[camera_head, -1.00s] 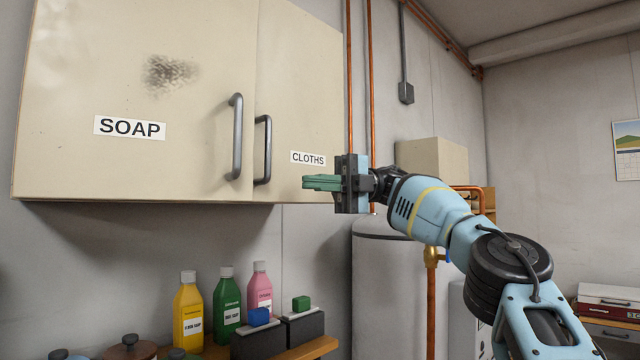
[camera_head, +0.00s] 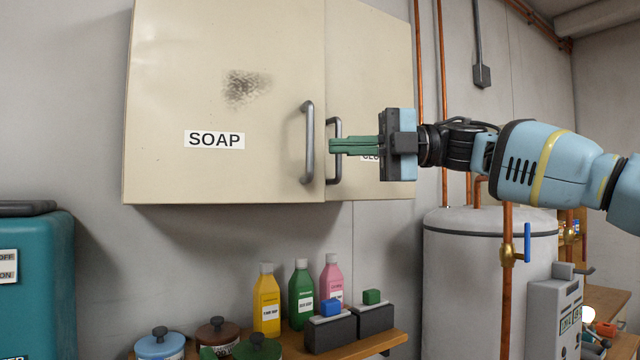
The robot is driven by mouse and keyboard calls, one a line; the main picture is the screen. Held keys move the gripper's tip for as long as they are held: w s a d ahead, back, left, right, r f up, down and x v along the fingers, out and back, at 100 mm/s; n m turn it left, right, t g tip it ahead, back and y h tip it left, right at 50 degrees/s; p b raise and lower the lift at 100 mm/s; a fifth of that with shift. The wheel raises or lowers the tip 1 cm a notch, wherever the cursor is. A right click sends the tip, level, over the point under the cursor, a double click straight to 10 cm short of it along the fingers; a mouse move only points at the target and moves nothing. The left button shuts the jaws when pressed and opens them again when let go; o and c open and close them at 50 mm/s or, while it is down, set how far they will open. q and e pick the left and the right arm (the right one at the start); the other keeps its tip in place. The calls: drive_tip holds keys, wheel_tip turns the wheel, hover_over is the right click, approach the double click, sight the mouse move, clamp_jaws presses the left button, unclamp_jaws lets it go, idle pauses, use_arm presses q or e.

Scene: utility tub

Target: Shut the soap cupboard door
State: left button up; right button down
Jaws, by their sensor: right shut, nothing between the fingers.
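The soap cupboard door (camera_head: 220,100) is a cream panel with a SOAP label, a dark smudge and a grey bar handle (camera_head: 308,142) near its right edge. It looks flush or nearly flush with the cloths door (camera_head: 370,60) beside it; I cannot tell whether a small gap stands between them. My right gripper (camera_head: 333,146) reaches in from the right, its green fingers shut and empty, pointing left. The fingertips overlap the cloths door's dark handle (camera_head: 334,178) in the picture, just right of the soap handle; contact is unclear. The gripper partly hides the CLOTHS label. My left gripper is not in view.
Below the cupboard, a wooden shelf (camera_head: 385,345) holds yellow (camera_head: 266,300), green (camera_head: 301,290) and pink (camera_head: 332,280) bottles, lidded pots and dark boxes. A grey tank (camera_head: 470,270) and copper pipes stand at right. A teal machine (camera_head: 40,270) stands at left.

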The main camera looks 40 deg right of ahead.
drive_tip(key=s+a+f+m+t+h+p, duration=0.1)
drive_tip(key=s+a+f+m+t+h, duration=0.1)
drive_tip(key=s+m+t+h, duration=0.15)
drive_tip(key=m+t+h, duration=0.2)
drive_tip(key=m+h, duration=0.1)
drive_tip(key=h, duration=0.1)
approach(289, 194)
drive_tip(key=w+a, duration=0.2)
drive_tip(key=a, duration=0.2)
drive_tip(key=w, duration=0.1)
drive_tip(key=w+d, duration=0.1)
drive_tip(key=shift+w+d+f, duration=0.25)
drive_tip(key=shift+w, duration=0.15)
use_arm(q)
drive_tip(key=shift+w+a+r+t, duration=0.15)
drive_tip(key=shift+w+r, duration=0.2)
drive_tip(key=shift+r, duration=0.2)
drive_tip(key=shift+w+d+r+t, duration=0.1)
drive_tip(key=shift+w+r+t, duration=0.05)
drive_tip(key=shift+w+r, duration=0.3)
use_arm(e)
drive_tip(key=shift+w+d+r, duration=0.1)
drive_tip(key=shift+w+d, duration=0.05)
drive_tip(key=shift+w, duration=0.1)
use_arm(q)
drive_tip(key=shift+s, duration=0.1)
